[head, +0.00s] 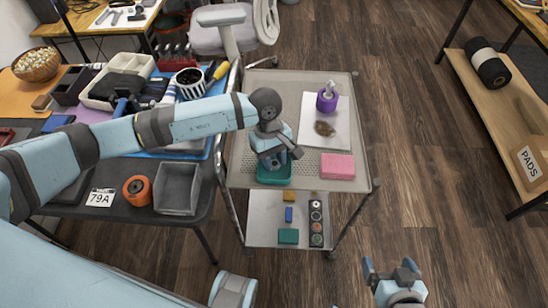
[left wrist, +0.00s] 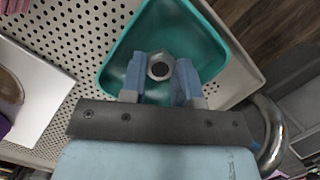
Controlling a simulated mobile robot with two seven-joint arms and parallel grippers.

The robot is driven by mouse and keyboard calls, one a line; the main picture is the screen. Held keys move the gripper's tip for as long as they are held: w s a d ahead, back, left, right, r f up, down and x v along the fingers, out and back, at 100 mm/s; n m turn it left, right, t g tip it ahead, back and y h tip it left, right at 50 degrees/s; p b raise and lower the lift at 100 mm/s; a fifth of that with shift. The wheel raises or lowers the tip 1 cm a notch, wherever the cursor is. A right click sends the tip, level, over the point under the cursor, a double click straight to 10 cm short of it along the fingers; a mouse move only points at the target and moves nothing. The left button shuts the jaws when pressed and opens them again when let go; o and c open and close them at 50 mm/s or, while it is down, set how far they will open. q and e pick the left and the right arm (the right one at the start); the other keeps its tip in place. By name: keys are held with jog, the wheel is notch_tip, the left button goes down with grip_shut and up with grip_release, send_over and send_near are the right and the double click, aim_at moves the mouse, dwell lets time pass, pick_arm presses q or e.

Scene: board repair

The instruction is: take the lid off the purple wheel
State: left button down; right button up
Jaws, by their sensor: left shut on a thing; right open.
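The purple wheel (head: 327,102) stands on a white sheet (head: 338,135) near the back of the perforated cart top, with a pale upright piece on top. I cannot make out a separate lid on it. My left gripper (head: 273,163) is over the teal tray (head: 264,181) at the front left of the cart top. In the left wrist view the left gripper (left wrist: 160,82) is shut on a grey hex nut (left wrist: 160,66), above or inside the teal tray (left wrist: 212,33). My right gripper (head: 391,268) is open and empty, low over the floor, right of the cart.
A pink block (head: 338,166) lies right of the teal tray, and a brown patch (head: 324,128) is on the white sheet. The lower shelf (head: 262,206) holds small blocks. An orange wheel (head: 137,190) and a grey bin (head: 178,188) are on the left table.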

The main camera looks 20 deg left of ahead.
pick_arm(q)
jog(key=shift+r, duration=0.1)
jog(key=shift+f, duration=0.2)
jog(key=c, duration=1.1)
grip_release()
jog(key=shift+c, duration=0.2)
jog(key=shift+r, duration=0.15)
jog(key=shift+r, duration=0.25)
jog(key=v, duration=1.1)
jog(key=shift+r, duration=0.3)
